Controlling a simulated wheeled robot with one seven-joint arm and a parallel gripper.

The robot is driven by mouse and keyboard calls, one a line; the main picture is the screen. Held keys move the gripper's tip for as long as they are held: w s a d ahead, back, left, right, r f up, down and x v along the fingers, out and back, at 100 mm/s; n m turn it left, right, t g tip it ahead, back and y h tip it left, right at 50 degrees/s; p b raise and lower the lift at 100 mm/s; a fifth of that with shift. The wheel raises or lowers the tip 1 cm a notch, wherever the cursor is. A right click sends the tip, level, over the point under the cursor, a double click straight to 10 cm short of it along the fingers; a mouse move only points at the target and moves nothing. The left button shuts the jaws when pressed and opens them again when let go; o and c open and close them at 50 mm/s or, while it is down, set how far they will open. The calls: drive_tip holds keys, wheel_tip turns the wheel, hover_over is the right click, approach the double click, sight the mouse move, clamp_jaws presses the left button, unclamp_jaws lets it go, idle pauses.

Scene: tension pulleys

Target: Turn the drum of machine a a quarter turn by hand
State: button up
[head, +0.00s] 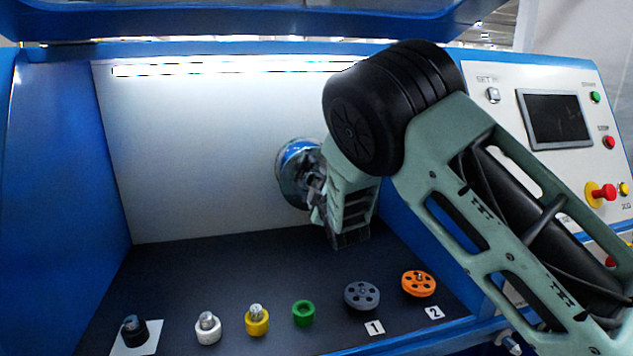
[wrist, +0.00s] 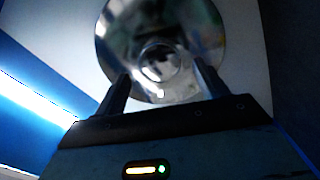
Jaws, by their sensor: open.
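The drum (head: 291,172) is a shiny, mirror-like metal disc on the pale back wall of the machine, partly hidden behind my arm in the head view. In the wrist view the drum (wrist: 190,45) fills the upper middle, with a round hub at its centre. My gripper (head: 314,190) is at the drum's front in the head view. In the wrist view my gripper (wrist: 160,85) is open, its two fingers apart and overlapping the drum's lower part on either side of the hub.
On the dark floor stand a black knob (head: 134,330), a white one (head: 208,328), a yellow one (head: 257,320), a green ring (head: 303,313), a grey pulley (head: 362,295) and an orange pulley (head: 418,283). A control panel (head: 550,140) is at right. A blue hood edge (head: 250,20) hangs above.

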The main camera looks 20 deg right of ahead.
sight(309, 173)
drive_tip(key=shift+w, duration=1.35)
drive_tip(key=c, duration=1.4)
drive_tip(key=shift+f+m+b, duration=0.1)
drive_tip(key=shift+m+b, duration=0.3)
drive_tip(key=shift+b, duration=0.05)
